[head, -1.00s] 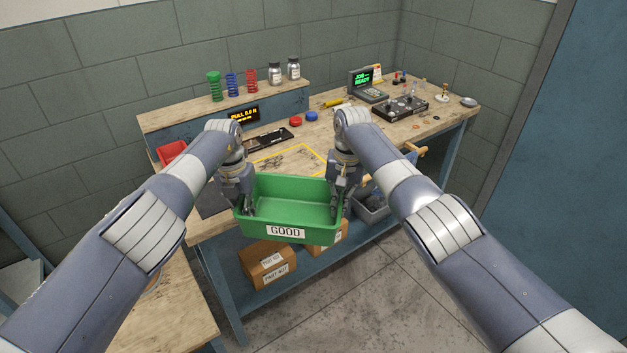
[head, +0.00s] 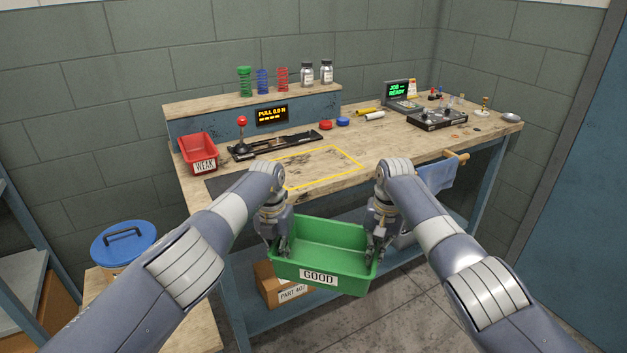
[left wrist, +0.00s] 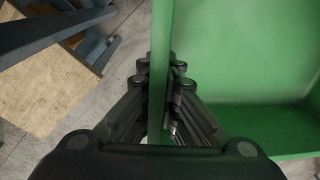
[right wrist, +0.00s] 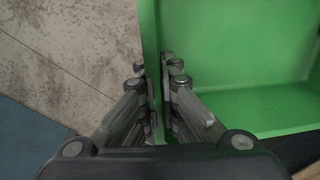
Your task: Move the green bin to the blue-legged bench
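The green bin (head: 345,238), labelled GOOD, hangs level between my two grippers, in front of the blue-legged bench (head: 405,165). My left gripper (head: 278,248) is shut on the bin's left wall; the left wrist view shows its fingers (left wrist: 162,82) on both sides of that wall. My right gripper (head: 375,250) is shut on the right wall; the right wrist view shows its fingers (right wrist: 160,80) on both sides of it. The bin looks empty inside. It hides part of the bench's front and lower shelf.
A yellow outlined rectangle (head: 352,152) on the benchtop is bare. A blue-lidded bucket (head: 124,243) stands on a wooden surface at left.

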